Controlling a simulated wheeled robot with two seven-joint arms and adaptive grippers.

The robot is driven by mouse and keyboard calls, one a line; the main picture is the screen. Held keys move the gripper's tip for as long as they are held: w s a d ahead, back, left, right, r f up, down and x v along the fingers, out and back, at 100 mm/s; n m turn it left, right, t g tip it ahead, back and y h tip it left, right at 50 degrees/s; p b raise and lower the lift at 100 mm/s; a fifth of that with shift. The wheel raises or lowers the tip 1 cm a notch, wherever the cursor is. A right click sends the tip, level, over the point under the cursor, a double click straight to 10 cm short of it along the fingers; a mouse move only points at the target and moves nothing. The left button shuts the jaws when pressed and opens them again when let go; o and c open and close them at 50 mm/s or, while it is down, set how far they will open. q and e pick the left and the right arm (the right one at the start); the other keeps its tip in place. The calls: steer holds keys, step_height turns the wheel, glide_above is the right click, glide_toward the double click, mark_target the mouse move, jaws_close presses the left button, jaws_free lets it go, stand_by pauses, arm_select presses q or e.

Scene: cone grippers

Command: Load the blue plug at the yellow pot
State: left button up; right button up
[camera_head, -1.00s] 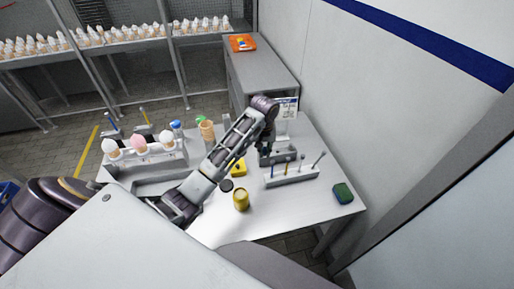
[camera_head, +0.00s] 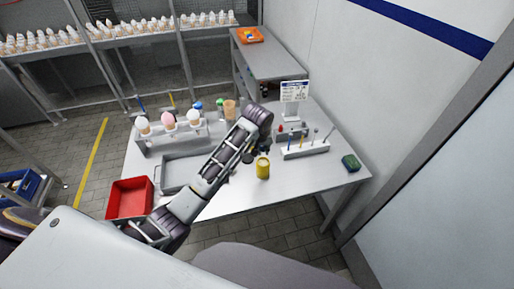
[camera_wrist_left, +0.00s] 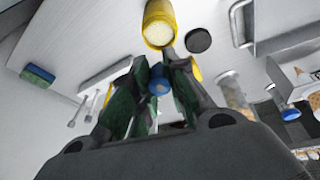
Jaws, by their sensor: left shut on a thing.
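The yellow pot (camera_head: 263,168) stands upright on the table near its front edge. In the left wrist view its open mouth (camera_wrist_left: 159,34) shows pale contents, just beyond the fingertips. My left gripper (camera_head: 258,151) is behind the pot, partly hidden by its own wrist. In the left wrist view the gripper (camera_wrist_left: 160,75) is shut on the blue plug (camera_wrist_left: 158,80), whose rounded blue end shows between the dark green fingers. The rest of the plug is hidden. I cannot tell whether it touches the pot. My right gripper is not in view.
A dark round lid (camera_wrist_left: 198,40) lies beside the pot. A tool rack (camera_head: 306,150) with upright sticks stands right of it, and a green-blue sponge (camera_head: 351,162) farther right. A cone holder (camera_head: 170,132), grey tray (camera_head: 172,187) and red bin (camera_head: 130,197) are left.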

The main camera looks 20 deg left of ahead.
arm_select(q)
steer(key=shift+f, duration=0.15)
stand_by(0.3)
steer(key=shift+f, duration=2.95)
steer(key=shift+f, duration=0.6)
stand_by(0.4)
steer(key=shift+r, duration=3.5)
steer(key=shift+m, duration=0.3)
